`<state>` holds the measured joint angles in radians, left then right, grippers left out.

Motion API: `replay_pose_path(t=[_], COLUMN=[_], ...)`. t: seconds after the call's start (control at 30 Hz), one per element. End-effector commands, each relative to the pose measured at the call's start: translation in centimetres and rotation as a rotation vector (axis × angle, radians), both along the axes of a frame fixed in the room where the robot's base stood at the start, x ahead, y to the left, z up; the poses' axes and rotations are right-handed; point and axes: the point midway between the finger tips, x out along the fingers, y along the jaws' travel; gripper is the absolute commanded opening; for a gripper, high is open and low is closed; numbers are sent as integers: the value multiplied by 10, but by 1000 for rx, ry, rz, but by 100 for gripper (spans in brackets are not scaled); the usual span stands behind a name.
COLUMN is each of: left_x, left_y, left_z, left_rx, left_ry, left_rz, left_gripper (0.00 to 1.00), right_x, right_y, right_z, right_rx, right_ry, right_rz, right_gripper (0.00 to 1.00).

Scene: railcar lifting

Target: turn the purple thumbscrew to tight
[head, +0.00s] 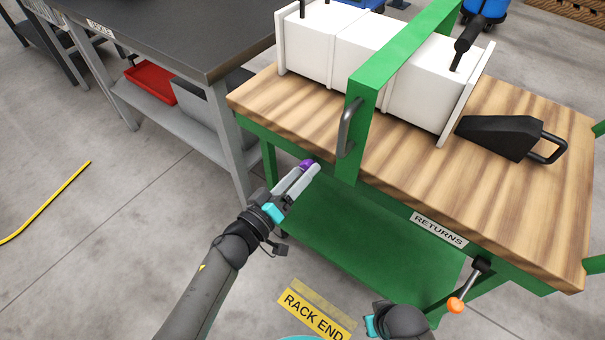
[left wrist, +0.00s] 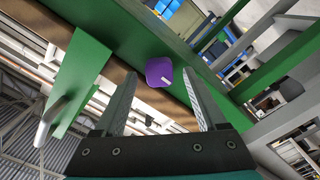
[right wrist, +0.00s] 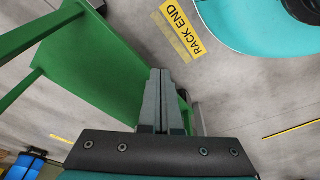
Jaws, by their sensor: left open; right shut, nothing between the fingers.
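The purple thumbscrew (head: 306,164) is on the green frame under the wooden cart top's front edge. In the left wrist view the thumbscrew (left wrist: 159,72) shows a small white mark and lies between and beyond the finger tips. My left gripper (head: 304,172) is open, with its fingers pointing at the thumbscrew; the left wrist view shows a gap between the fingers (left wrist: 158,82). Whether the fingers touch the thumbscrew I cannot tell. My right gripper (right wrist: 160,75) is shut and empty, low in front of the cart; its fingers are not clear in the head view.
The cart's wooden top (head: 400,190) carries a white box (head: 420,85) under a green arch (head: 375,75) and a black wedge (head: 497,135). An orange-tipped lever (head: 456,304) sticks out below the RETURNS label (head: 439,229). A grey bench (head: 190,40) stands at the left.

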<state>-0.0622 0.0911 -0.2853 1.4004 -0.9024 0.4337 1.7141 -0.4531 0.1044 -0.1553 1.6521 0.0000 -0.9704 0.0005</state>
Motion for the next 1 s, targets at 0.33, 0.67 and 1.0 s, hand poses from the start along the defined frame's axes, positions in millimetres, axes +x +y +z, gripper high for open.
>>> replay_pose_path(t=[0.33, 0.67, 1.0], left_x=[8, 8, 7], left_y=[-6, -6, -6], left_z=[0, 0, 0], left_rx=[-1, 0, 0], left_ry=[1, -1, -1], left_rz=[-1, -1, -1], left_gripper=[73, 53, 15], right_x=[3, 3, 3], right_y=[2, 2, 2], right_z=[7, 7, 7], right_rx=[3, 2, 3], right_ry=[-3, -3, -3], right_rz=[-1, -1, -1], right_gripper=[0, 0, 0])
